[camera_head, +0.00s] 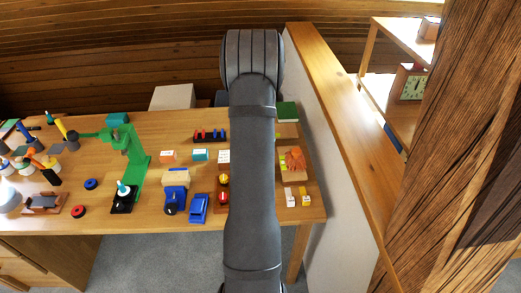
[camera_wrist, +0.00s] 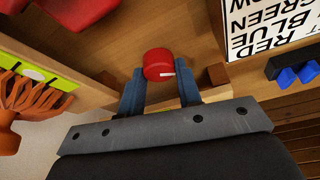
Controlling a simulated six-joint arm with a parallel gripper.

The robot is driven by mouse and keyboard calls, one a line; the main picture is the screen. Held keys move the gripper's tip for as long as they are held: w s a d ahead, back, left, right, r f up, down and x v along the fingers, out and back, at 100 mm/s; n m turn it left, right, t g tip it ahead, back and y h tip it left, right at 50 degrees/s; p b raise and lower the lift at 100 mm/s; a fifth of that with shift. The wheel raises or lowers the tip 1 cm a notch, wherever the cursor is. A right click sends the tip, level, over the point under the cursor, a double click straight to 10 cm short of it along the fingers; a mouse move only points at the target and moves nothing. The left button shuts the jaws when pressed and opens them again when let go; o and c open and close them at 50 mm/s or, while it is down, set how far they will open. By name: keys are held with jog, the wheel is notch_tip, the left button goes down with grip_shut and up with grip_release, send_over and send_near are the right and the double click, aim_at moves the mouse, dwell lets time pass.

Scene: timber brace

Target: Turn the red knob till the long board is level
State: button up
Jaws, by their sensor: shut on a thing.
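The red knob (camera_wrist: 158,64) is in the upper middle of the wrist view, round, with a small white mark on its side. My gripper (camera_wrist: 161,76) has its two blue-grey fingers on either side of the knob and is shut on it. In the head view my own arm hides the gripper and whatever is under it. I cannot tell for sure which wooden piece is the long board, nor whether it is level.
An orange hand-like thing (camera_wrist: 28,105) lies left in the wrist view, by a yellow-green strip (camera_wrist: 38,72). A card with colour words (camera_wrist: 265,25) is at upper right, near blue blocks (camera_wrist: 297,74). A green stand (camera_head: 137,160) and blue pieces (camera_head: 198,208) are on the bench left of my arm.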

jog(key=o, duration=1)
jog(key=shift+c, duration=0.2)
jog(key=shift+r, duration=0.1)
jog(key=v, duration=1.7)
jog(key=shift+s, duration=0.25)
jog(key=x, duration=1.7)
jog(key=shift+w, duration=0.2)
